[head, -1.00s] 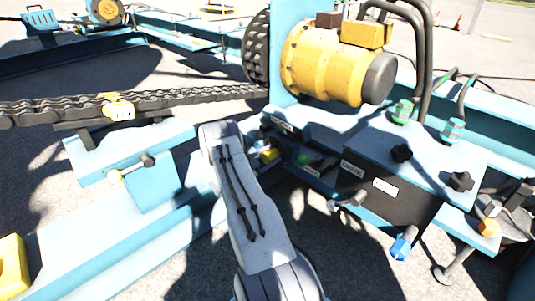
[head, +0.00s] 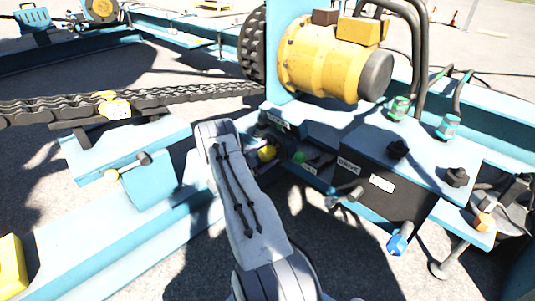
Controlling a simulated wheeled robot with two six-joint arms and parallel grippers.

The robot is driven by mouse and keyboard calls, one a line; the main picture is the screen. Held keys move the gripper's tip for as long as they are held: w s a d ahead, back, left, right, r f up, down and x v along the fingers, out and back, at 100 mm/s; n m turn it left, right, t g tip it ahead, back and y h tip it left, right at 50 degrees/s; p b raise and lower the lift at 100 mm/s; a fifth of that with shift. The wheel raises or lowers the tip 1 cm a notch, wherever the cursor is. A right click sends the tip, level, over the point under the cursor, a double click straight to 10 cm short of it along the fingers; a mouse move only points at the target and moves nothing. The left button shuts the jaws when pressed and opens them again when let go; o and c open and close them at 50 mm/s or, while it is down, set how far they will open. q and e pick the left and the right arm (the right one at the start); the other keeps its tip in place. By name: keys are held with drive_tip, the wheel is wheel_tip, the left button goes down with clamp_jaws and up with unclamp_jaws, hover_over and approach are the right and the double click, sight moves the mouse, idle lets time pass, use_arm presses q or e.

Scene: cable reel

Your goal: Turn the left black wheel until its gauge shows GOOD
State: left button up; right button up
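The left black wheel (head: 397,149) is a dark lobed knob on the flat blue top of the control box. A second black wheel (head: 457,177) sits to its right. I cannot make out a gauge face or the word GOOD at this size. Dark grey parts at the right edge look like my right gripper (head: 511,194), apart from the left wheel; its fingers are too unclear to read. A pale arm link of mine rises from the bottom centre; its far end is hidden, and I see no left gripper.
A yellow motor (head: 325,60) stands behind the box, with thick black hoses to its right. Green-collared hose fittings (head: 398,107) rise close behind the left wheel. A blue-capped fitting (head: 398,243) and an orange-capped one (head: 484,222) stick out in front. A heavy chain (head: 50,109) runs at left.

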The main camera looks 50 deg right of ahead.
drive_tip(key=shift+r, duration=0.1)
drive_tip(key=shift+a, duration=0.15)
drive_tip(key=w+a+p, duration=0.1)
drive_tip(key=a+p, duration=0.3)
drive_tip(key=a, duration=0.6)
drive_tip(key=shift+w, duration=0.3)
idle(1.0)
